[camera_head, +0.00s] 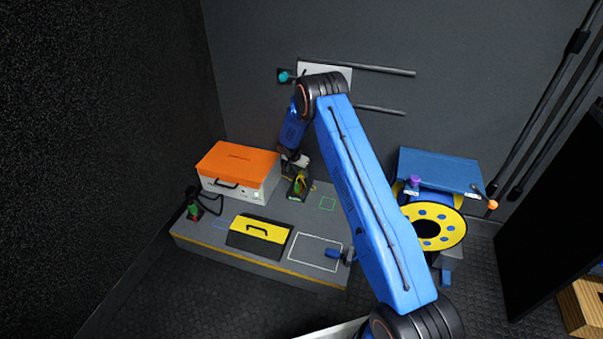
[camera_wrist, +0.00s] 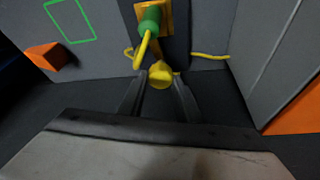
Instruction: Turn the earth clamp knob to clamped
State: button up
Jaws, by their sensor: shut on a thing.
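The earth clamp knob (camera_wrist: 160,76) is a small yellow knob in the wrist view. It sits between the two dark fingertips of my gripper (camera_wrist: 159,84), which is shut on it. Just beyond it is a green plug-like part (camera_wrist: 150,20) with a yellow loop on a dark block with a yellow plate. In the head view my gripper (camera_head: 297,166) is down at the dark clamp block (camera_head: 298,188), right of the orange-topped box. The knob cannot be told apart there, and I cannot read its marked position.
The orange-topped white box (camera_head: 238,163) stands close left of the clamp. A yellow and black case (camera_head: 260,236) lies in front on the grey platform (camera_head: 190,240). A yellow reel (camera_head: 440,218) and blue bench (camera_head: 440,168) are at right. A green outlined square (camera_head: 327,204) is bare.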

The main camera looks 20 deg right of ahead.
jog(key=shift+m, duration=0.8)
jog(key=o, duration=1.1)
jog(key=shift+c, duration=0.2)
jog(key=shift+a+r, duration=0.1)
jog(key=w+v, duration=0.1)
jog(key=v, duration=1.6)
jog(key=shift+a+g, duration=0.25)
jog(key=shift+g, duration=0.05)
jog(key=shift+s, duration=0.1)
